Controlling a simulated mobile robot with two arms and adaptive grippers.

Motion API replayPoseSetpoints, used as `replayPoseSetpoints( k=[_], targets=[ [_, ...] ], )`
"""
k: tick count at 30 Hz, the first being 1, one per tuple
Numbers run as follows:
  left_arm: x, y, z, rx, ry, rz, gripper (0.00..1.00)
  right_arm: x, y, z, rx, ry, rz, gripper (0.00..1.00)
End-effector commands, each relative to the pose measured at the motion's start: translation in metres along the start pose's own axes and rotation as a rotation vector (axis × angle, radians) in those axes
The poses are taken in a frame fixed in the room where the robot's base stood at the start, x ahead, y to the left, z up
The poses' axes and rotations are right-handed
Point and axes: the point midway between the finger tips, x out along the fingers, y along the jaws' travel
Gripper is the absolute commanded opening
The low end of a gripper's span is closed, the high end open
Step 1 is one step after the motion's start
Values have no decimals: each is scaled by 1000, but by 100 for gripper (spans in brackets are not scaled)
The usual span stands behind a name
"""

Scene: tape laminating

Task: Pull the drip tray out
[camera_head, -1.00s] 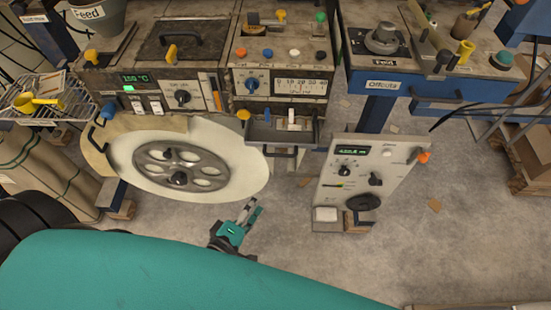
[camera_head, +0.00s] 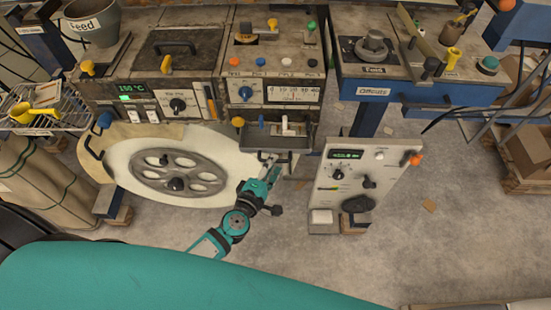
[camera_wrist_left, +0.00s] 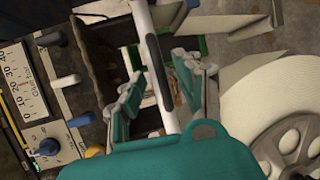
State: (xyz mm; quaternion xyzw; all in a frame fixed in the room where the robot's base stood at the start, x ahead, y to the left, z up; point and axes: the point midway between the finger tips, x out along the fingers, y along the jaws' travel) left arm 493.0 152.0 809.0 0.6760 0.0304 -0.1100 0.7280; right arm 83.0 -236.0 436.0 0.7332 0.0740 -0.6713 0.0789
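The drip tray (camera_head: 262,140) is a dark, shallow tray with a bar handle on its front, under the dial panel of the machine in the head view. My left gripper (camera_head: 270,170) is at the handle, its fingers pointing up toward the tray front. In the left wrist view the two teal fingers of the left gripper (camera_wrist_left: 158,88) stand apart, one on each side of a pale bar with a dark strip (camera_wrist_left: 158,75), which appears to be the tray front and handle. I see no clear grip on it. My right gripper is not in view.
A large pale disc (camera_head: 110,148) with a grey hub stands left of my gripper. A grey control box (camera_head: 335,195) with knobs stands close to the right. The floor in front of the tray is open.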

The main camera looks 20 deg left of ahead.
Motion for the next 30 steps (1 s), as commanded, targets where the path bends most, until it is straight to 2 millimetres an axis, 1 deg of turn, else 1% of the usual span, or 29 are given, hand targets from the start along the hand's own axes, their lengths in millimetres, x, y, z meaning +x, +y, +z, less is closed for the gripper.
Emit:
replayPoseSetpoints(
  k=[1, 6, 10, 16, 17, 24, 25, 30],
  targets=[
    [9, 0, 0, 0, 0, 1, 34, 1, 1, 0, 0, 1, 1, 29],
    [24, 0, 0, 0, 0, 0, 34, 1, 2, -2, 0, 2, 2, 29],
    [28, 0, 0, 0, 0, 0, 34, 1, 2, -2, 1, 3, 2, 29],
    [28, 0, 0, 0, 0, 0, 34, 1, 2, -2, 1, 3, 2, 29],
    [28, 0, 0, 0, 0, 0, 33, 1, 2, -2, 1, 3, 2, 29],
    [28, 0, 0, 0, 0, 0, 2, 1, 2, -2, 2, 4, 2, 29],
    [28, 0, 0, 0, 0, 0, 0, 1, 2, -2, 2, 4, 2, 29],
    [28, 0, 0, 0, 1, 0, 0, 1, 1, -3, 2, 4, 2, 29]
  ],
)
